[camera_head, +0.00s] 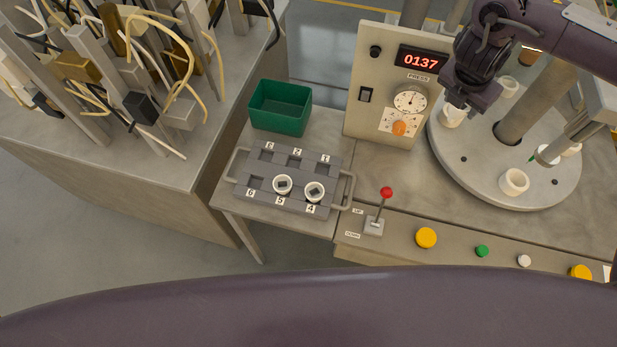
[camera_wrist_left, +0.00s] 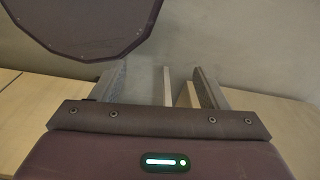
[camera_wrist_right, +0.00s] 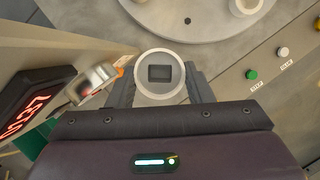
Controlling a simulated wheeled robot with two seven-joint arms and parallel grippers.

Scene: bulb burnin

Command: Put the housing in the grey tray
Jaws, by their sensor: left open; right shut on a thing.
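The grey tray (camera_head: 298,173) has numbered pockets and a handle at each end.
A green bin (camera_head: 281,107) stands behind the tray. The press panel (camera_head: 385,85) rises between tray and turntable (camera_head: 470,165). A red-knobbed lever (camera_head: 386,194) stands right of the tray. Another housing (camera_head: 513,182) sits on the turntable. A cluttered bench (camera_head: 150,165) is at left.

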